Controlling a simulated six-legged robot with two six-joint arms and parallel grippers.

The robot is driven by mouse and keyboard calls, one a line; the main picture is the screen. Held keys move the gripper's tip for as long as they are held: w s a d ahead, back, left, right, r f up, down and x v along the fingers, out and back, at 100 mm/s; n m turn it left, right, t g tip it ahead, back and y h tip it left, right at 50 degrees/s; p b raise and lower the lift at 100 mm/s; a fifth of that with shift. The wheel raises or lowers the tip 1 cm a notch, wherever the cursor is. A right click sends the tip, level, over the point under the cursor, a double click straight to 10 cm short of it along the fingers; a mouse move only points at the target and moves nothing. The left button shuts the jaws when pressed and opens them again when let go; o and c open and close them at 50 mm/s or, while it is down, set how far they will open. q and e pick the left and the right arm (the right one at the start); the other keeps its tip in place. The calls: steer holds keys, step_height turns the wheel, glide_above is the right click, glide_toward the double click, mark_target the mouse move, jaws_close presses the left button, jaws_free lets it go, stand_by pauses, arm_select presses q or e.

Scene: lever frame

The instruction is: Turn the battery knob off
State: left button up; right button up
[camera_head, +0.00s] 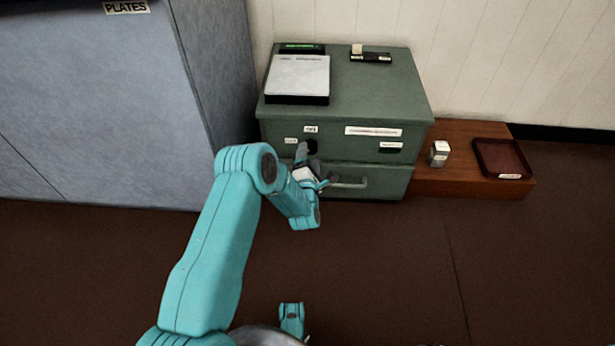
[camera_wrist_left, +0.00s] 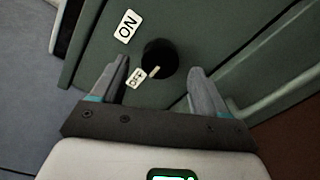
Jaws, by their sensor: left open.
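The battery knob (camera_wrist_left: 160,55) is a round black knob on the front of a green cabinet (camera_head: 350,95). In the left wrist view its white pointer mark is on the side by the OFF label (camera_wrist_left: 137,78); the ON label (camera_wrist_left: 128,25) is at its upper left. In the head view the knob (camera_head: 312,145) is partly hidden by my gripper. My left gripper (camera_wrist_left: 158,67) is open, with one finger on each side of the knob. I cannot tell whether the fingers touch it. My right gripper is not in view.
A drawer handle (camera_head: 350,184) is close to the right of my left gripper. A white-topped box (camera_head: 299,75) sits on the cabinet. A grey-blue cabinet (camera_head: 90,110) stands left.

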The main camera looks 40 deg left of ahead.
arm_select(q)
steer(key=p+v, duration=0.4)
steer(key=v, duration=0.9)
steer(key=shift+s, duration=0.25)
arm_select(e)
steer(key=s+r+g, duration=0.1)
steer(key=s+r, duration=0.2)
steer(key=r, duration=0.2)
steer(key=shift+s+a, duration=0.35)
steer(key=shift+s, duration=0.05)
arm_select(q)
steer(key=shift+d, duration=0.1)
